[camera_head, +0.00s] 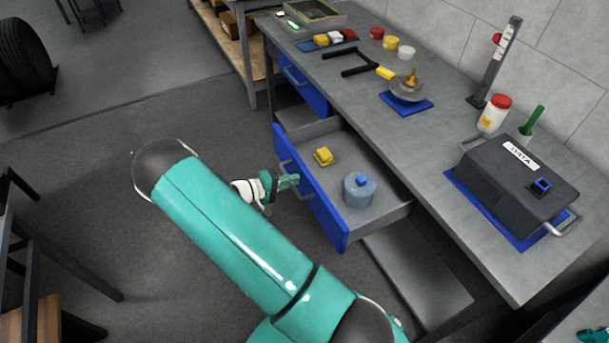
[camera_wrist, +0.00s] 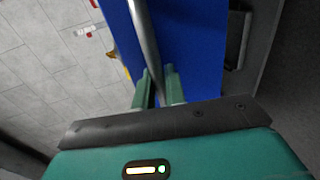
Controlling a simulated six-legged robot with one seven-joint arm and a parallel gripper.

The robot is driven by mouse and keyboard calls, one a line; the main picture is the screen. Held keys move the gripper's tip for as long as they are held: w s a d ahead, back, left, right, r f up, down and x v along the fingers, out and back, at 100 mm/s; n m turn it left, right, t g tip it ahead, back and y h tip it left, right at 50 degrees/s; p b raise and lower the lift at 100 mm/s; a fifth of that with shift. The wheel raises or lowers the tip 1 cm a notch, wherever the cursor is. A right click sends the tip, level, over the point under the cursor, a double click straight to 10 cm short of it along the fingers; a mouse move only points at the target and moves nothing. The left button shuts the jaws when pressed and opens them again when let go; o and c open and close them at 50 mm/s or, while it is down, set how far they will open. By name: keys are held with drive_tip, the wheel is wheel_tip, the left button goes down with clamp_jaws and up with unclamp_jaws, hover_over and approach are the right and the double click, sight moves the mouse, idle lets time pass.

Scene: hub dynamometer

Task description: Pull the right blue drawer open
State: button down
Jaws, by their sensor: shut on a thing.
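The right blue drawer (camera_head: 322,204) stands pulled out from under the grey workbench in the head view. The blue drawer front (camera_wrist: 190,50) fills the area behind. The far part of the handle is hidden by my gripper.
The left blue drawer (camera_head: 303,85) is closed. The workbench top (camera_head: 440,150) holds a dark DATA case (camera_head: 500,180), a jar with a red lid (camera_head: 494,115) and several small items. A tyre (camera_head: 22,60) stands at far left. Floor before the drawer is clear.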

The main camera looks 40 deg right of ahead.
drive_tip(key=shift+w+a, duration=0.25)
drive_tip(key=shift+a, duration=0.4)
drive_tip(key=c, duration=1.6)
unclamp_jaws()
drive_tip(key=shift+o, duration=0.2)
drive_tip(key=v, duration=1.3)
drive_tip(key=shift+a, duration=0.4)
drive_tip(key=shift+r, duration=0.2)
